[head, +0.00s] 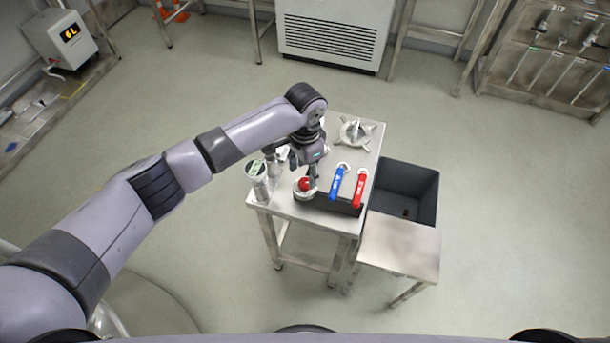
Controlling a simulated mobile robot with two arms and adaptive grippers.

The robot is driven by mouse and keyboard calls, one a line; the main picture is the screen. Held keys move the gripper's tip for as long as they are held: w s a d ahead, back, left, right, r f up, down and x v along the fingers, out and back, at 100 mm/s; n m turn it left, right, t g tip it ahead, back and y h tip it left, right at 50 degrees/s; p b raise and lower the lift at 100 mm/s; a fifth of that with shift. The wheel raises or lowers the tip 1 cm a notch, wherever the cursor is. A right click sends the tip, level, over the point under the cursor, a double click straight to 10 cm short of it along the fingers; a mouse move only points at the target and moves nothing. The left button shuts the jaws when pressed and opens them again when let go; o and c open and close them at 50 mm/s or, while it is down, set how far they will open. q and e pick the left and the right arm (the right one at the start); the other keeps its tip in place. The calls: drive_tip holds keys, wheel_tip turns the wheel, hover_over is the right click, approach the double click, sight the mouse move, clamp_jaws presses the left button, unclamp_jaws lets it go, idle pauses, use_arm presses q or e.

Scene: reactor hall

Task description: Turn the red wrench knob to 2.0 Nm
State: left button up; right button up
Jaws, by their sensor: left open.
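The red torque wrench (360,190) stands at the front right of a small steel table (285,208), in a dark holder (330,203). A pale round top, which may be its knob, shows at its upper end; any scale is too small to read. A blue wrench (337,183) stands just left of it. My left gripper (304,172) is open and points down over the table, left of both wrenches and apart from the red one. Its fingers are close behind a red round button (305,184) on a pale base; I cannot tell whether they touch it. My right gripper is not in view.
A pale metal flange with spokes (356,132) sits at the table's back right. Small cans (258,178) stand at its left edge. A dark open bin (408,190) and a lower steel stand (400,246) are on the right. The floor around is mostly free.

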sight(305, 182)
use_arm(q)
drive_tip(key=shift+f, duration=2.1)
drive_tip(key=shift+c, duration=0.3)
clamp_jaws()
